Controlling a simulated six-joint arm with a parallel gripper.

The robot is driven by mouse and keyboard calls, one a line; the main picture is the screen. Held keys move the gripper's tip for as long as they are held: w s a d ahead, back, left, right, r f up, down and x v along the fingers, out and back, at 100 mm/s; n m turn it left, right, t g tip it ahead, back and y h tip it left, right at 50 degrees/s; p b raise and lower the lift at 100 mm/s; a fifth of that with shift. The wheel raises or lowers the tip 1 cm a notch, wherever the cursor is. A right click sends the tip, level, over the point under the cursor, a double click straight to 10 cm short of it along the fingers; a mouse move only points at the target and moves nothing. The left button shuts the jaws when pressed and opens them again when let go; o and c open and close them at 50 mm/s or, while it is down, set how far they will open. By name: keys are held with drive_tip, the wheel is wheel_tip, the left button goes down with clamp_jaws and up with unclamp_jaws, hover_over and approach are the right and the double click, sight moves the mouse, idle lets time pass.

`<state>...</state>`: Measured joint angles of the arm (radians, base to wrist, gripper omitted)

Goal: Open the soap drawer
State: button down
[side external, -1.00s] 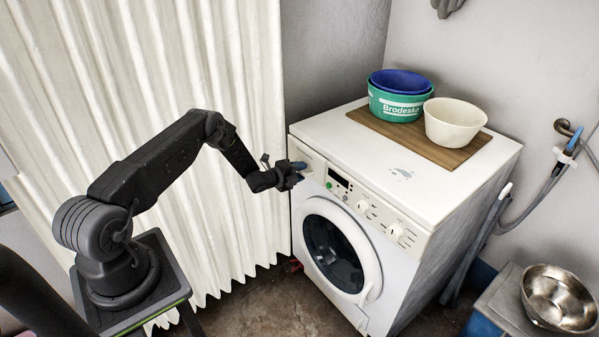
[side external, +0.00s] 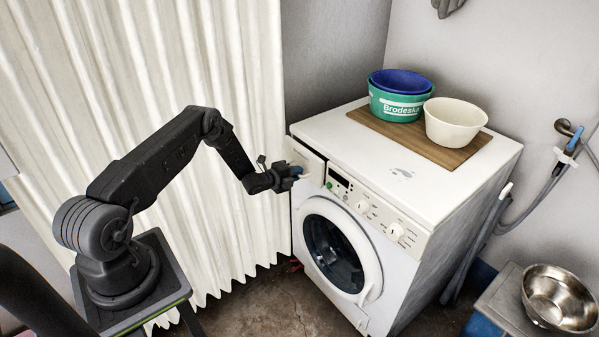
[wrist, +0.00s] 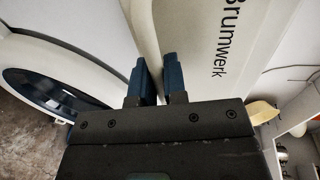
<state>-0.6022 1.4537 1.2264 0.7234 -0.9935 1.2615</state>
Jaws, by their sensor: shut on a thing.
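The soap drawer (side external: 309,160) is the pale front at the upper left of the white washing machine (side external: 405,171). It stands out a little from the panel, with a dark gap along its top edge. In the wrist view the drawer front (wrist: 205,45) shows large, turned on its side, with the lettering "Brumwerk". My gripper (side external: 296,171) is at the drawer front, its two blue fingers on either side of a pale part of it. In the wrist view my gripper (wrist: 158,82) is shut on that part, whose gripped portion is mostly hidden.
The round door (side external: 338,245) is below the drawer. A wooden board (side external: 462,156) on the machine top carries green and blue tubs (side external: 400,97) and a cream bowl (side external: 455,121). A pale curtain (side external: 180,60) hangs behind my arm. A metal bowl (side external: 558,297) stands at lower right.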

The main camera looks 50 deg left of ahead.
drive_tip(key=f+v, duration=0.3)
drive_tip(key=v, duration=1.1)
drive_tip(key=shift+s, duration=0.3)
drive_tip(key=shift+r, duration=0.1)
drive_tip(key=c, duration=1.2)
unclamp_jaws()
drive_tip(key=v, duration=1.2)
